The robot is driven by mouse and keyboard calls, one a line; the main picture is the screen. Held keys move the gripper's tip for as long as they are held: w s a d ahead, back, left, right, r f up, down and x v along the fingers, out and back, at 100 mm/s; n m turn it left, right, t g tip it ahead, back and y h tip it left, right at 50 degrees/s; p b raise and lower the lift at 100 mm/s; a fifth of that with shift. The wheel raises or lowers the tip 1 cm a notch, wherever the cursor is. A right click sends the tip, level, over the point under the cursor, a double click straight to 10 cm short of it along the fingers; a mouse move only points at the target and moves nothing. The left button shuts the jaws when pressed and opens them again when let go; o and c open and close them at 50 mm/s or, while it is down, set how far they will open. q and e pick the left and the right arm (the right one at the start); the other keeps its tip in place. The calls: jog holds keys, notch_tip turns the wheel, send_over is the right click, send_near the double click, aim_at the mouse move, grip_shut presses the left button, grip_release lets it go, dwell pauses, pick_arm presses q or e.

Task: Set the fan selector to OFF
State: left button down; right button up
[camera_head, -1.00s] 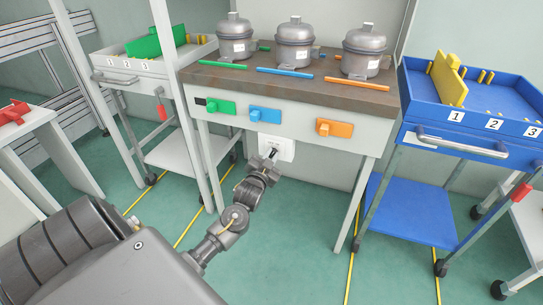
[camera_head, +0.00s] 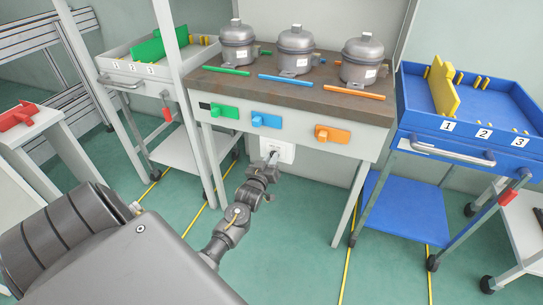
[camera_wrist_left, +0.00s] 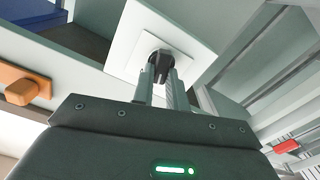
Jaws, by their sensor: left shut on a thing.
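The fan selector is a black knob (camera_wrist_left: 160,64) on a square white plate (camera_head: 285,152), mounted below the worktable's front edge. My left gripper (camera_head: 272,158) is at the plate in the head view. In the left wrist view its two fingers (camera_wrist_left: 158,85) are shut around the black knob, with the white plate behind it. The fingers hide part of the knob, and any markings on the plate are too small to read. My right gripper is in neither view.
The worktable (camera_head: 230,86) carries several grey compressors (camera_head: 295,50). Green (camera_head: 225,111), blue (camera_head: 266,120) and orange (camera_head: 332,134) blocks sit on its front panel, above the selector. A blue cart (camera_head: 395,205) stands right and a white cart (camera_head: 180,150) left.

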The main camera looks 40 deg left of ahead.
pick_arm(q)
jog(key=shift+n+p, duration=0.6)
jog(key=shift+n, duration=0.8)
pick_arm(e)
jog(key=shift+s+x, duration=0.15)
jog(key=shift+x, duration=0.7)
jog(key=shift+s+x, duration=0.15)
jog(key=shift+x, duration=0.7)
pick_arm(q)
jog(key=c, duration=1.4)
grip_release()
